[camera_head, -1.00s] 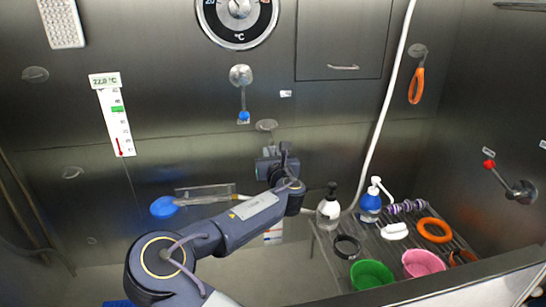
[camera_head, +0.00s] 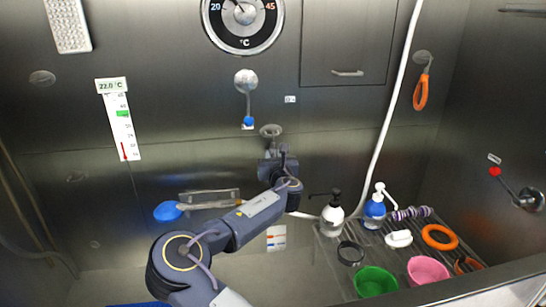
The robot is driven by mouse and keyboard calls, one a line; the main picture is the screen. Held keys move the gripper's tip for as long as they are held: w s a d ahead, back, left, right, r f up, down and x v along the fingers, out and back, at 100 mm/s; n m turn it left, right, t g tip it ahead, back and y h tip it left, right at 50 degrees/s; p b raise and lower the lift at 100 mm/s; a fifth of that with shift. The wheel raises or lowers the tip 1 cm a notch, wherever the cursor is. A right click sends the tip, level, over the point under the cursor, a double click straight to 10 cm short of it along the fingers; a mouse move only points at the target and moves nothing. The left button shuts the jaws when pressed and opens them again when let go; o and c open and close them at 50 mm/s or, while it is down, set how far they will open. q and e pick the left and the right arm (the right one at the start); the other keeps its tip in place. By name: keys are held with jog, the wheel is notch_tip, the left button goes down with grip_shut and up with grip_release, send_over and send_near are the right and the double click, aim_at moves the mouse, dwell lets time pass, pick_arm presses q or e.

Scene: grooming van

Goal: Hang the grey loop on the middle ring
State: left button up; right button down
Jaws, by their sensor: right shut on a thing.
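My right gripper (camera_head: 279,162) is at the wall, just below a round wall mount (camera_head: 270,130) near the middle of the back wall. I cannot tell whether it touches the mount. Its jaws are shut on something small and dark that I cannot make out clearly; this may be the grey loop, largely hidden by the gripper. Other round mounts are on the wall at the upper middle (camera_head: 246,80) and at the right, where an orange loop (camera_head: 421,92) hangs. My left gripper is not in view.
A slatted shelf at the lower right holds a black ring (camera_head: 350,253), an orange ring (camera_head: 440,237), green (camera_head: 375,281) and pink (camera_head: 427,271) bowls and two pump bottles (camera_head: 332,213). A white hose (camera_head: 385,125) runs down the wall. A blue-ended brush (camera_head: 168,211) is left of the gripper.

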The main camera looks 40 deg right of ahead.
jog(key=c, duration=1.2)
grip_release()
jog(key=b+v, duration=0.1)
jog(key=v, duration=0.7)
